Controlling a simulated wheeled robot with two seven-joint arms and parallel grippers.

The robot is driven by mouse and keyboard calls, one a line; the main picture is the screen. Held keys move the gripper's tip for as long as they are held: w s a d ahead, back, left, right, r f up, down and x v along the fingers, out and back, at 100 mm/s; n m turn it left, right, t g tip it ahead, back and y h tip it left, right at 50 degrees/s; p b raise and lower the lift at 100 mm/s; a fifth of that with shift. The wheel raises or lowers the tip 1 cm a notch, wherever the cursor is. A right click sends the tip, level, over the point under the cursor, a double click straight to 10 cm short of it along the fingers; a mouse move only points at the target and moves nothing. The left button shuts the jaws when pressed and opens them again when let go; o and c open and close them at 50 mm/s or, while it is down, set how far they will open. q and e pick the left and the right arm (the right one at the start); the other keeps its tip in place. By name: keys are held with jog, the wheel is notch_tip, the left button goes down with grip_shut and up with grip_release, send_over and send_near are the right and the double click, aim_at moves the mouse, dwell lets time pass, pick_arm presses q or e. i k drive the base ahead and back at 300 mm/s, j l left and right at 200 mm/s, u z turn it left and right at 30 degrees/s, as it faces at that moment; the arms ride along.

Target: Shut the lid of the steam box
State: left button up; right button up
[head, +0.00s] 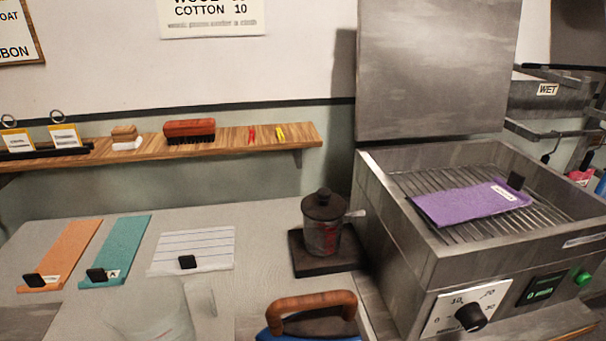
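The steam box (393,237) is a grey metal box at the right of the head view. Its lid (433,70) stands upright, hinged at the back edge, so the box is open. Inside, a purple folded cloth (455,207) with a white label lies on a wire rack (540,213). The front has a dial (470,317), a small display and a green button (583,278). Neither of my grippers shows in this view.
A lidded pot (322,235) stands on a dark plate left of the box. An iron with a wooden handle (312,301) is at the front. Orange (62,250) and teal (118,248) strips and a lined sheet (195,246) lie on the table. A wall shelf (228,145) holds brushes.

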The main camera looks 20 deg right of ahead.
aim_at(425, 68)
jog(key=l+z, duration=0.8)
jog(key=z, duration=0.15)
jog(key=i+l+z, duration=0.1)
jog(key=l+z, duration=0.4)
jog(key=j, duration=0.1)
